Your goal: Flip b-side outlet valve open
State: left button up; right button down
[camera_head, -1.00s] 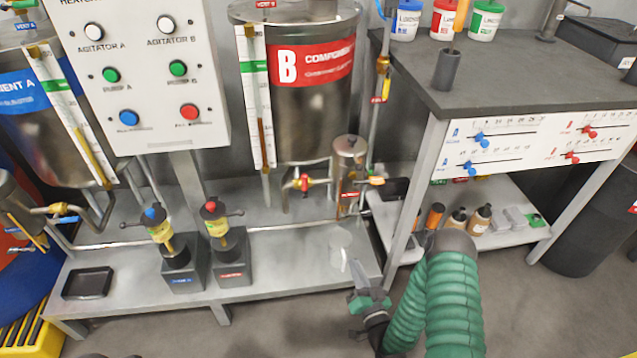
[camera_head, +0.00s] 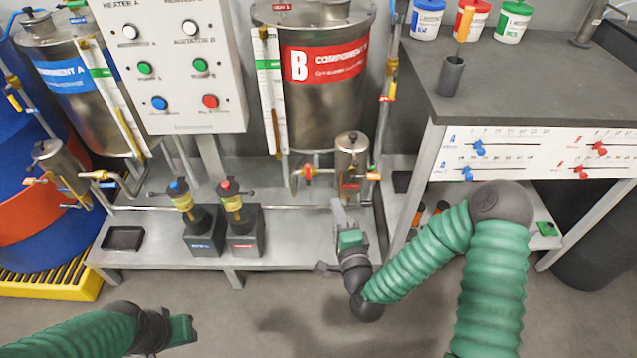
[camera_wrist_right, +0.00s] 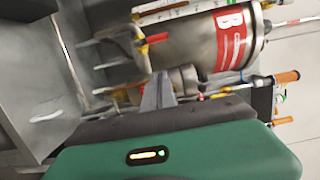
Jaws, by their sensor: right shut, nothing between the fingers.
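The component B tank (camera_head: 325,100) is a steel drum with a red label, standing behind the low grey bench. Below it, a red-handled valve (camera_head: 307,172) sits on the outlet pipe, left of a small steel canister (camera_head: 352,160). My right gripper (camera_head: 340,208) is shut and empty, in front of and below the canister, apart from the valve. In the right wrist view its fingers (camera_wrist_right: 158,92) point toward the B tank (camera_wrist_right: 235,40), and a red handle (camera_wrist_right: 155,38) shows above them. My left gripper (camera_head: 188,330) is low at the left, its fingers unclear.
The grey bench (camera_head: 300,255) carries two small pumps (camera_head: 240,228) and a black tray (camera_head: 123,238). A control panel (camera_head: 175,75) stands left of the B tank. A dark worktable (camera_head: 530,85) stands at the right. The floor in front is clear.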

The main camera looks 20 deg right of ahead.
jog(key=b, duration=0.2)
send_near(308, 175)
jog(key=w+d, duration=0.4)
jog(key=w+a, duration=0.1)
jog(key=w+a+b, duration=0.1)
jog(key=shift+w, duration=0.4)
jog(key=shift+r, duration=0.1)
jog(key=shift+a+n+p, duration=0.1)
jog(key=shift+n+p, duration=0.3)
